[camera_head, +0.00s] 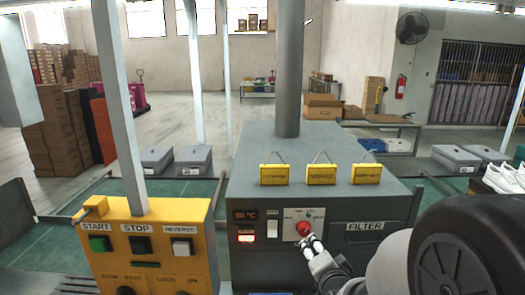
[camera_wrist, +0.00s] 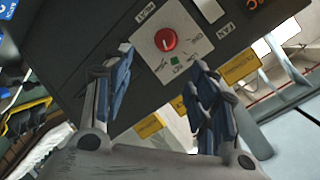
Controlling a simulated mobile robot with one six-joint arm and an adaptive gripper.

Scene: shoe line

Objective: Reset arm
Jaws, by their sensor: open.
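My gripper (camera_head: 312,246) is in front of the dark grey machine (camera_head: 310,150), close to the red round knob (camera_head: 304,228) on its white plate. In the wrist view my gripper (camera_wrist: 160,100) is open, with a blue-padded finger on each side and nothing between them. The red knob (camera_wrist: 166,40) shows beyond the fingertips, apart from them. A small green mark sits on the plate near the knob. My arm comes in from the lower right of the head view.
A yellow control box (camera_head: 150,240) with green, black and white buttons stands at the left. Three yellow tags (camera_head: 322,174) hang on the machine's top edge. Grey boxes (camera_head: 193,160) stand on the green conveyor behind. White shoes (camera_head: 503,178) are at the far right.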

